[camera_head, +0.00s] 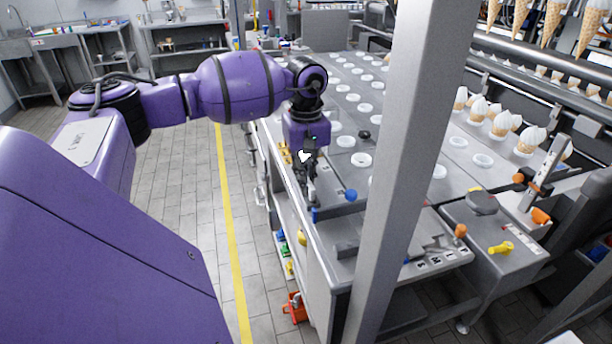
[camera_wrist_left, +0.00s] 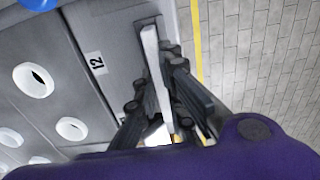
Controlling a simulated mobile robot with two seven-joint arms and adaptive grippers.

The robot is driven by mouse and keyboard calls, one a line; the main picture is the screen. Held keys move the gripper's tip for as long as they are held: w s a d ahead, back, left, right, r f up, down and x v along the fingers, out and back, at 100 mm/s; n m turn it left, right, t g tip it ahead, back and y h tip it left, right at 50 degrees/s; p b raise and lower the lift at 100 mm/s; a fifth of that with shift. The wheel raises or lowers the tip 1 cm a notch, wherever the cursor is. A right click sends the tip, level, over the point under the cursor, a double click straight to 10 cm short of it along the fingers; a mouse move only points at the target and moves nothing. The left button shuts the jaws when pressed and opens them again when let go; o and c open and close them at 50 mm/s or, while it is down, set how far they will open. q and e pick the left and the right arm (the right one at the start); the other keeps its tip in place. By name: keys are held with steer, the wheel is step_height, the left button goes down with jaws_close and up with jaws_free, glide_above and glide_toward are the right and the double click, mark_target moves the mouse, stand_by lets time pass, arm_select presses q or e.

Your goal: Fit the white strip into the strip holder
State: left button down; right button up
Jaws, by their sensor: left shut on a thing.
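The white strip (camera_wrist_left: 153,62) is a long, narrow bar in the left wrist view. My left gripper (camera_wrist_left: 158,80) is shut on it, with dark fingers on either side. It also shows in the head view (camera_head: 309,178), pointing down over the near left edge of the grey machine table. The strip's far end lies over a dark, narrow recess (camera_wrist_left: 141,28) in the grey surface, which may be the strip holder. I cannot tell whether the strip is inside it or above it. My right gripper is not in view.
The grey table (camera_head: 335,220) carries several white cups or rings (camera_head: 361,160). A blue knob (camera_head: 351,195) stands right of my left gripper. A grey post (camera_head: 400,150) hides part of the table. A label "12" (camera_wrist_left: 95,62) lies left of the strip. Open floor lies left of the table.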

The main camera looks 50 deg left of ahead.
arm_select(q)
steer(key=shift+f, duration=0.5)
steer(key=c, duration=1.8)
jaws_free()
steer(key=shift+o, duration=0.2)
steer(key=shift+r, duration=0.25)
step_height(320, 180, up, 12)
steer(key=shift+f, duration=0.25)
